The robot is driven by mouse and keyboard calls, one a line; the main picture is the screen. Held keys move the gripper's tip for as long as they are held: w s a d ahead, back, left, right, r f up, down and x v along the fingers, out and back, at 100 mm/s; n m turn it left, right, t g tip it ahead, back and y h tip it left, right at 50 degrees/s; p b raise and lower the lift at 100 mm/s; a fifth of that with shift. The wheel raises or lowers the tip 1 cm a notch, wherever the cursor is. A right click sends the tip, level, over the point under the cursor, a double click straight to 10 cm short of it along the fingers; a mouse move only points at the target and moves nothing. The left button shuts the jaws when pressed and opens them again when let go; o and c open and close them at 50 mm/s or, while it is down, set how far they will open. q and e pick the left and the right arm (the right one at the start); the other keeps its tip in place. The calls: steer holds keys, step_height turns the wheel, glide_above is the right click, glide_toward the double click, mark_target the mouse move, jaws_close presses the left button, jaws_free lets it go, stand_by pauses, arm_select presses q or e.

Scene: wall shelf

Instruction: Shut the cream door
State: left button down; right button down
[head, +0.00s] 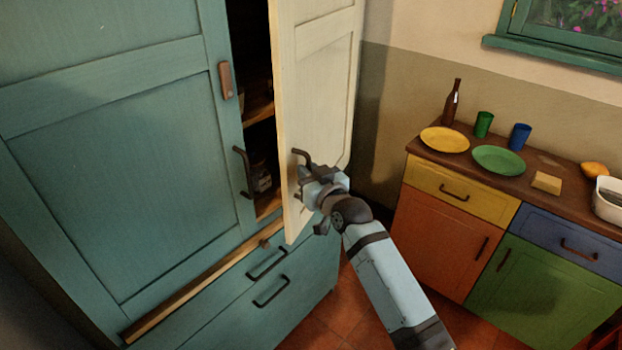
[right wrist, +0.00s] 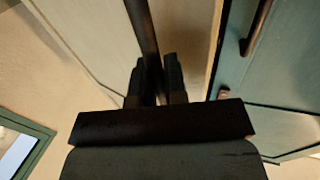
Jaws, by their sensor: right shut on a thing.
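The cream door (head: 317,85) is a tall panel on the teal cupboard and stands open, with the dark inside of the cupboard showing to its left. Its dark bar handle (head: 301,154) is on the door near the free edge. My right gripper (head: 314,182) is at this handle and is shut on it. In the right wrist view the handle (right wrist: 143,30) runs down between the two dark fingers of my right gripper (right wrist: 156,82). The gripper hides part of the handle. My left gripper is not in view.
The teal door (head: 120,165) beside the opening is shut, with drawers (head: 262,290) below. A jar (head: 261,177) stands on a shelf inside. At right, a low cabinet (head: 432,215) carries plates, cups and a bottle (head: 452,103). Tiled floor (head: 335,310) lies between.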

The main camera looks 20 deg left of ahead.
steer(key=shift+a, duration=0.1)
steer(key=c, duration=1.2)
jaws_free()
steer(key=shift+s, duration=0.1)
steer(key=shift+s+d, duration=0.15)
steer(key=shift+d, duration=0.1)
steer(key=b+v, duration=0.1)
steer(key=v, duration=1.2)
steer(key=shift+s, duration=0.15)
